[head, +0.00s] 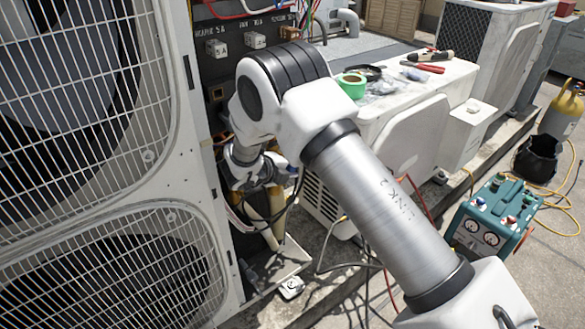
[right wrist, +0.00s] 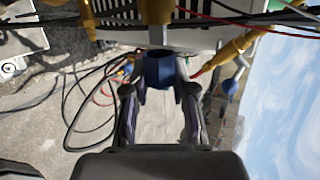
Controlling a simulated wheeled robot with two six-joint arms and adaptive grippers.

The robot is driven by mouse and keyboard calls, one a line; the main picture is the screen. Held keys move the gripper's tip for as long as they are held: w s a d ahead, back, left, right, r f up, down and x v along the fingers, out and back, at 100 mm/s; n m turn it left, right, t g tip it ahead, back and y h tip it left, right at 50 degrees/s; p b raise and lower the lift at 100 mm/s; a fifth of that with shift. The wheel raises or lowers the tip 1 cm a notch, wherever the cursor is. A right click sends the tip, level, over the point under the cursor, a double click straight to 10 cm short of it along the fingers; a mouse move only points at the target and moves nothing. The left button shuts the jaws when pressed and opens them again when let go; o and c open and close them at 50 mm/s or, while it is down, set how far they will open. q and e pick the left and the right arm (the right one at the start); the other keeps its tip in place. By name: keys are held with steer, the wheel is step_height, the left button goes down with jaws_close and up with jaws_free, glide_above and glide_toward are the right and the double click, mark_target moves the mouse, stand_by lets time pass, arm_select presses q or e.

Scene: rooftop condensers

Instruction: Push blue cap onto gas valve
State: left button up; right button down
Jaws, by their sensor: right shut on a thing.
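In the right wrist view, my right gripper (right wrist: 160,88) is shut on a blue cap (right wrist: 158,71), with its dark open end toward the top of the picture. A brass valve body (right wrist: 157,11) is at the top edge, in line with the cap. Whether the cap touches the valve stem is hard to tell. A second brass fitting (right wrist: 236,48) is to the right, with another blue piece (right wrist: 229,87) near it. In the head view, my right arm hides most of the gripper and the valve area. My left gripper is not in view.
The condenser with fan grilles (head: 100,205) stands close on the left. Black and red hoses (right wrist: 82,105) loop beside the gripper. Green tape (head: 352,85) and pliers (head: 430,67) lie on the white unit behind. A teal gauge machine (head: 497,215) stands at right.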

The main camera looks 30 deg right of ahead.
steer(key=shift+w+a, duration=0.1)
steer(key=shift+w, duration=1.45)
stand_by(0.7)
steer(key=c, duration=0.9)
jaws_free()
steer(key=shift+o, duration=0.2)
